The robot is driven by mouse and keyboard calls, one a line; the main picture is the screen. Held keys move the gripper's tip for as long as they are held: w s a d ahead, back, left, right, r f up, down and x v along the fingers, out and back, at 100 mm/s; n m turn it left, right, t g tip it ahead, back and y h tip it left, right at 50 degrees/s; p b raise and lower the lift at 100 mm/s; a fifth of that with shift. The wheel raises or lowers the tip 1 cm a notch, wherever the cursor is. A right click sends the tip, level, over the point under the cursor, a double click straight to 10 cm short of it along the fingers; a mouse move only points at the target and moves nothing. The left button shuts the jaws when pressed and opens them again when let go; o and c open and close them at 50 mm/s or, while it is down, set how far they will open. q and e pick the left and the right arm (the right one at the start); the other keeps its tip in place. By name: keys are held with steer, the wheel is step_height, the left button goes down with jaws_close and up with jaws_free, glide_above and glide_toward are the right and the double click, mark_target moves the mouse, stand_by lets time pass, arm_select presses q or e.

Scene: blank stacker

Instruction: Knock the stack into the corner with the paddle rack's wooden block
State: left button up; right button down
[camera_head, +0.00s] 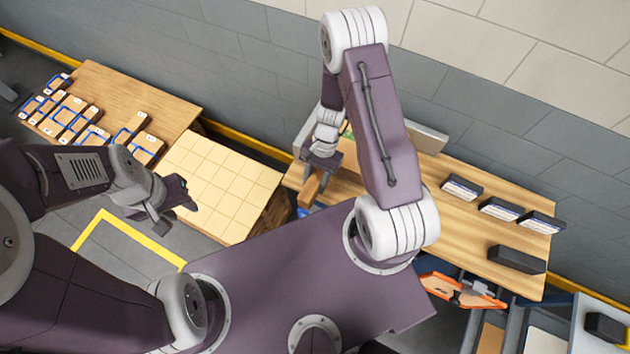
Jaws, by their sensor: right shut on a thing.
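My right gripper (320,172) is shut on a wooden block (310,190), which points down near the left end of the right-hand wooden table. My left gripper (176,208) hangs empty in front of the pale gridded surface, with its fingers apart. That pale yellow gridded block (222,178), perhaps the stack, stands between the two tables, left of the held block and apart from it. I cannot make out separate layers in it. The paddle rack cannot be clearly told; my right arm hides part of the right table.
The left table (112,82) carries several brown pieces with blue edges (68,112). The right table (440,225) bears several dark boxes (500,207) and a grey panel (428,138). An orange object (462,290) is below it. A grey wall runs behind.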

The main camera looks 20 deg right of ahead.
step_height(320, 180, up, 6)
steer(key=p, duration=0.4)
steer(key=shift+f, duration=0.3)
